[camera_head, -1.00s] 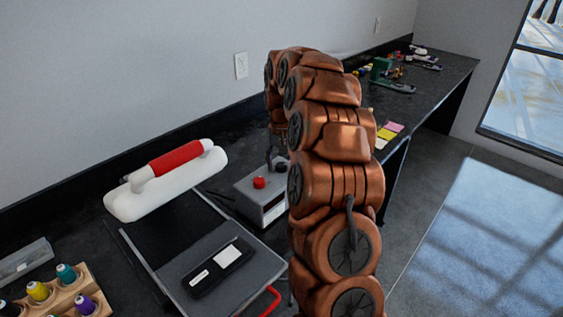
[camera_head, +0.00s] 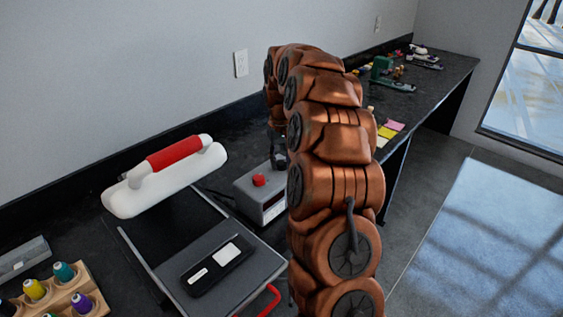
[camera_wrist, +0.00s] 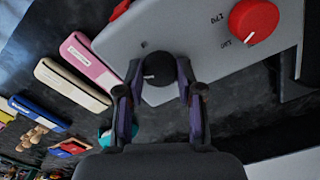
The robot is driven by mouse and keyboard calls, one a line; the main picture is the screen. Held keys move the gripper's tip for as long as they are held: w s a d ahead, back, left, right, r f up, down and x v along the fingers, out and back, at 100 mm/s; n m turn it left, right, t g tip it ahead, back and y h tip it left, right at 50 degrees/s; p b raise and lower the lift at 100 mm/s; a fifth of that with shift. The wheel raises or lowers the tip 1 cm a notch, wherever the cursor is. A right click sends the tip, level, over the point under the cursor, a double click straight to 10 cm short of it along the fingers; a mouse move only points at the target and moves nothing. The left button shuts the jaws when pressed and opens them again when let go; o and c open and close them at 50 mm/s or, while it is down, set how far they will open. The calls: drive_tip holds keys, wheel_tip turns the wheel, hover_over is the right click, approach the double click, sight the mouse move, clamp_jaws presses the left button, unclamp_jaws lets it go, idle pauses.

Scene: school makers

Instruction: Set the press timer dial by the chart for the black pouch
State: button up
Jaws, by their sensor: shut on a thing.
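The grey control box (camera_head: 247,200) stands right of the press, with a red knob (camera_head: 258,180) on top. The wrist view shows the red knob (camera_wrist: 254,20) beside printed marks, and a small black dial (camera_wrist: 158,68) near the box's edge. My gripper (camera_wrist: 160,75) is shut on the black dial, a finger on each side; its setting is unreadable. In the head view my arm hides part of the box, and the gripper is only partly seen. The black pouch (camera_head: 206,279), with white labels, lies flat on the grey press plate (camera_head: 257,268). I cannot make out a chart.
The white press top (camera_head: 127,202) with its red handle (camera_head: 173,155) is swung aside. A wooden thread rack (camera_head: 98,303) is at lower left. Sticky notes (camera_head: 394,125) lie beyond my arm. Pink (camera_wrist: 88,62) and cream (camera_wrist: 70,86) labelled blocks lie near the box.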

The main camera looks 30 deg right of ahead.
sight(282, 162)
drive_tip(key=o, duration=1.2)
drive_tip(key=shift+r, duration=0.15)
wheel_tip(282, 162, up, 12)
drive_tip(key=shift+f, duration=0.15)
idle(0.5)
